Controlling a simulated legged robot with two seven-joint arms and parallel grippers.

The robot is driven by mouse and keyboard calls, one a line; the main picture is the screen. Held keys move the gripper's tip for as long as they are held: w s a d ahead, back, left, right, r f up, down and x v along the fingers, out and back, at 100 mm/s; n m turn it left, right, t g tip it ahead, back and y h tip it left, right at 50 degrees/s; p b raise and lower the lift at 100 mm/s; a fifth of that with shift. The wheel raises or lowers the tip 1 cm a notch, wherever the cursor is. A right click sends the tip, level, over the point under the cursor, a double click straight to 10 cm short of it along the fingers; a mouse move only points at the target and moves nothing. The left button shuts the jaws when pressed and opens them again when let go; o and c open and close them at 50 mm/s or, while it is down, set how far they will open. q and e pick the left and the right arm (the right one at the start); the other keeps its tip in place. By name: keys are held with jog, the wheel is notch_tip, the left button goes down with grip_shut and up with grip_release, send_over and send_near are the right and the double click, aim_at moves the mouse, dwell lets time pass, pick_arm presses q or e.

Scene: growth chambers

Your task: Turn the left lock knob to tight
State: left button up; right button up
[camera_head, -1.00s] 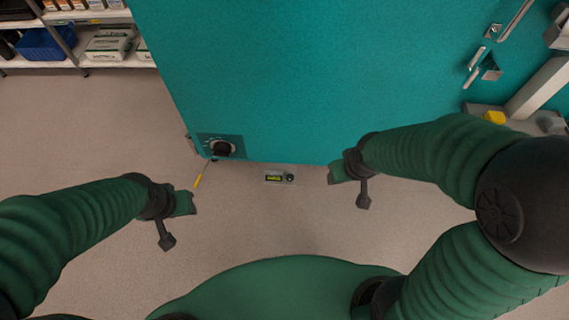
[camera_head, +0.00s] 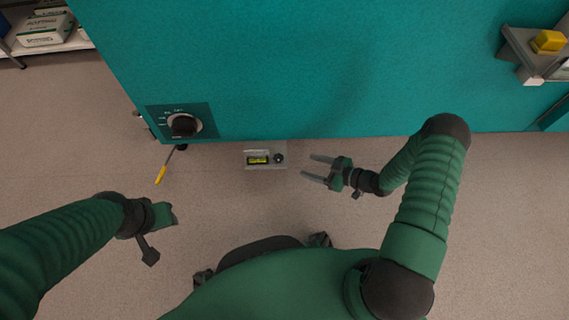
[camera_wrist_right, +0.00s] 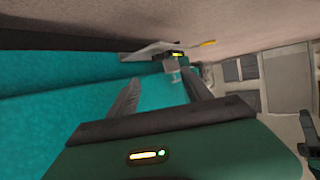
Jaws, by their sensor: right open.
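A black round knob (camera_head: 184,126) sits on a dark dial plate with white markings (camera_head: 163,110), low on the left of the teal chamber front (camera_head: 260,70). I cannot read its setting. My right gripper (camera_head: 308,166) is open and empty, well to the right of this knob, its fingers pointing left. In the right wrist view its two fingers (camera_wrist_right: 160,88) stand apart with nothing between them. My left gripper (camera_head: 168,213) is below the knob and apart from it; its fingers do not show clearly.
A small grey box with a lit display (camera_head: 265,160) and a small black knob (camera_head: 279,158) lies between the right gripper and the dial. A yellow-handled tool (camera_head: 161,174) is below the dial. A shelf with a yellow block (camera_head: 548,40) juts out at upper right.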

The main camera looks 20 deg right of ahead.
jog(key=b+x, duration=0.2)
jog(key=x, duration=0.1)
jog(key=b+x, duration=0.2)
jog(key=x, duration=0.2)
jog(key=b+x, duration=0.2)
jog(key=x, duration=0.2)
jog(key=shift+w+f, duration=0.1)
jog(key=shift+f, duration=0.35)
jog(key=shift+w+a+r, duration=0.1)
jog(key=shift+w+a, duration=0.1)
jog(key=shift+a, duration=0.05)
grip_shut()
